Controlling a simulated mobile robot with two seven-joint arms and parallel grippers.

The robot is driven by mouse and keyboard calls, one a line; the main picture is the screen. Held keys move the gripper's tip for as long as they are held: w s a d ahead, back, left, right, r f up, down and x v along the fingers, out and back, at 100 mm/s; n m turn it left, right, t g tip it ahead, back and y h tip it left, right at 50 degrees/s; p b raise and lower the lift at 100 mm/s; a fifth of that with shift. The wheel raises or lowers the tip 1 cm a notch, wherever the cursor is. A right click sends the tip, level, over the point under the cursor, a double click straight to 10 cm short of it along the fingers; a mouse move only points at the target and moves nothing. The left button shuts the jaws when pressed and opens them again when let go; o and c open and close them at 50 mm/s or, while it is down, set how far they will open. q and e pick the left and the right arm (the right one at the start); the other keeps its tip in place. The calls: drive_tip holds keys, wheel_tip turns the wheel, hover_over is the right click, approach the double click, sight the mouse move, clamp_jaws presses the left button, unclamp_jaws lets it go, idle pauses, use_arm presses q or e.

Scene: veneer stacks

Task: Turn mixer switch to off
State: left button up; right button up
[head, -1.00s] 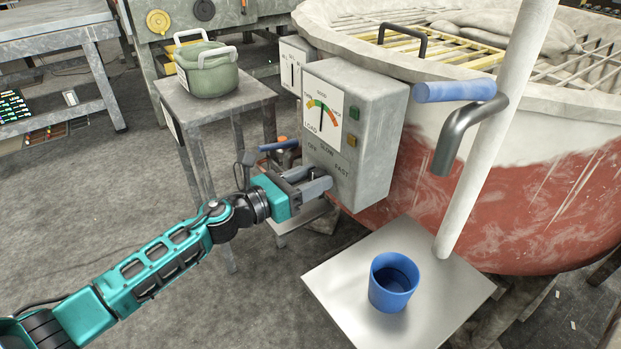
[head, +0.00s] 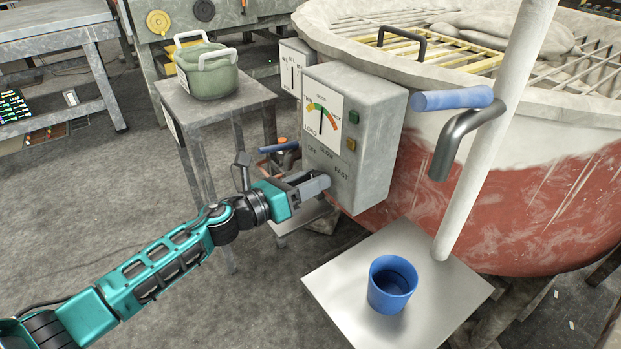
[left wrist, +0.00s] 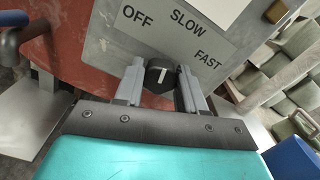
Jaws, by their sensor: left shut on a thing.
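The mixer switch is a black knob (left wrist: 158,76) with a white mark, low on the front of a grey control box (head: 378,150). The labels OFF, SLOW and FAST run around it. In the left wrist view the white mark stands nearly upright, pointing roughly between OFF and SLOW; the exact setting is hard to tell. My left gripper (left wrist: 160,88) is shut on the knob, one finger on each side. In the head view my left gripper (head: 322,184) hides the knob. My right gripper is not in view.
The box stands against a large red and white mixer bowl (head: 500,200). A blue cup (head: 392,285) is on a metal plate (head: 340,277) at the lower right. A blue-gripped handle (head: 452,99) juts out above. A green pot (head: 208,75) sits on a stand behind my arm.

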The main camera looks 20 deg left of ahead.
use_arm(q)
drive_tip(key=n+p, duration=0.2)
drive_tip(key=n, duration=0.4)
drive_tip(key=shift+f, duration=0.1)
idle(0.4)
drive_tip(key=shift+n, duration=0.3)
drive_tip(key=o, duration=1.1)
drive_tip(key=shift+c, duration=0.2)
drive_tip(key=shift+a, duration=0.1)
drive_tip(key=v, duration=1.2)
drive_tip(key=shift+s+a, duration=0.3)
